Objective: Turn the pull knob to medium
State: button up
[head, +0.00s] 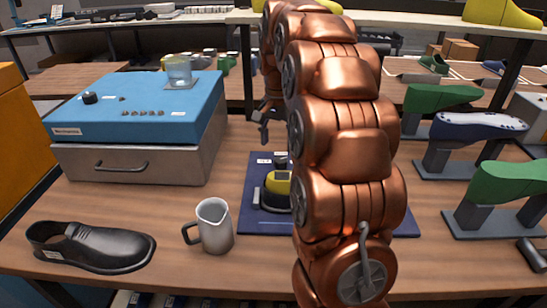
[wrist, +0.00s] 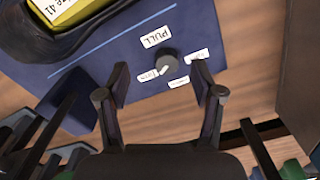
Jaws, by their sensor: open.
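The pull knob (wrist: 167,61) is a small dark round knob with a white pointer mark on a blue board (wrist: 135,35), beside a PULL label (wrist: 156,37). Several small white labels stand around it, their words too small to read surely. The pointer seems to aim at the lower-left label (wrist: 147,75). My gripper (wrist: 161,66) is open, its two dark fingers apart on either side of the knob in the wrist view. Whether they touch it I cannot tell. In the head view my gripper (head: 264,122) shows above the far edge of the board; my copper arm hides much of the board.
A blue-topped drawer box (head: 135,165) is at left. Green and blue lasts on stands (head: 460,127) are at right.

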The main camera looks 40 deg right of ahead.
aim_at(281, 159)
jog(key=w+d, duration=0.1)
jog(key=w+d+f+m, duration=0.1)
jog(key=shift+w+d, duration=0.15)
jog(key=shift+d, duration=0.25)
jog(key=shift+w+d+f, duration=0.15)
jog(key=shift+w+d, duration=0.15)
jog(key=shift+a+f, duration=0.1)
jog(key=shift+f, duration=3.65)
jog(key=shift+c, duration=0.4)
jog(key=c, duration=1.1)
jog(key=shift+o, duration=0.2)
